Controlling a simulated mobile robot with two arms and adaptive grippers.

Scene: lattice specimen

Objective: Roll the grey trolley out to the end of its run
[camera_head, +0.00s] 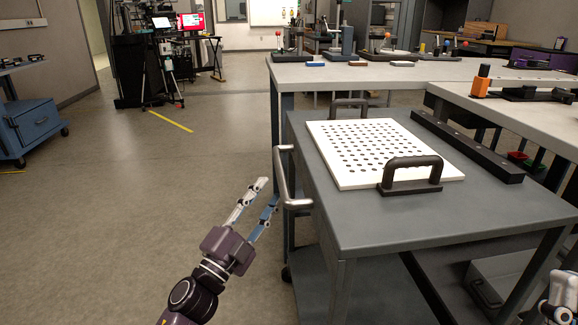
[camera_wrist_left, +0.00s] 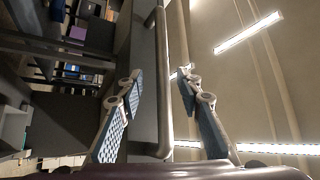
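The grey trolley (camera_head: 375,222) stands at the right in the head view. Its pale bar handle (camera_head: 281,178) sticks out on its left side. My left gripper (camera_head: 270,193) is open, just left of the handle, pointing up and right. In the left wrist view the handle (camera_wrist_left: 161,95) appears between the two open fingers (camera_wrist_left: 160,75), with a gap on either side; I cannot tell how far ahead of the fingertips it lies. A small part of my right gripper (camera_head: 563,296) shows at the lower right edge; its fingertips are not clear.
A white perforated plate (camera_head: 345,165) with black handles and a dark bar (camera_head: 465,146) lie on the trolley. A long grey table (camera_head: 345,77) stands behind, another bench (camera_head: 525,112) at the right. A blue cart (camera_head: 35,125) stands far left. The floor left of the trolley is clear.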

